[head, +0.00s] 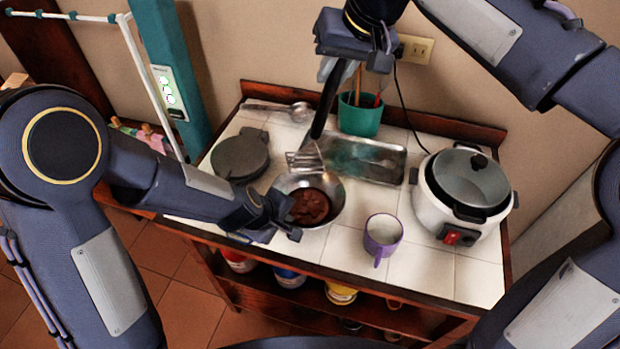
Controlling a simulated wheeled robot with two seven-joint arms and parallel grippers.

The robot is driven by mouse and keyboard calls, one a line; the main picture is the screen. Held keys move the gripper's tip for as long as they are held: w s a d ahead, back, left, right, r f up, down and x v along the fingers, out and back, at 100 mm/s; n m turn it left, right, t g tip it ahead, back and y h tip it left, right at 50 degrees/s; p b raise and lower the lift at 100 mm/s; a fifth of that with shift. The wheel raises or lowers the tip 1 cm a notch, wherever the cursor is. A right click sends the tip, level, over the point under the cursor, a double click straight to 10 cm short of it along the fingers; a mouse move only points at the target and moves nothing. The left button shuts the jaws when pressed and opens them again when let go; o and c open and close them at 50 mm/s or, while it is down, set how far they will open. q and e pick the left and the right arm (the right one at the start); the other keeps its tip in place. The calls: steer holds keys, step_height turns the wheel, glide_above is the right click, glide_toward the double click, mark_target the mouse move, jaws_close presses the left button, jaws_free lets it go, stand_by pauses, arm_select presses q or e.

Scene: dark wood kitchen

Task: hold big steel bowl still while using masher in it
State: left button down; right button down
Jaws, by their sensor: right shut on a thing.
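The big steel bowl (333,212) stands on the white tiled counter near its front edge, with a dark brown mass (309,206) in it. My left gripper (287,217) is at the bowl's left rim, its fingers apart; whether they touch the rim is hard to tell. My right gripper (345,45) is high above the back of the counter, shut on the black handle of the masher (322,108). The masher slants down to the left. Its metal head (305,160) is above the bowl's back rim, apart from the brown mass.
A purple mug (382,235) stands right of the bowl, and a white cooker (462,195) farther right. A metal tray (375,160) and a green utensil pot (360,115) are behind. A dark round pan (240,155) and a ladle (285,110) are at back left.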

arm_select(q)
steer(key=c, duration=1.6)
jaws_free()
steer(key=v, duration=1.2)
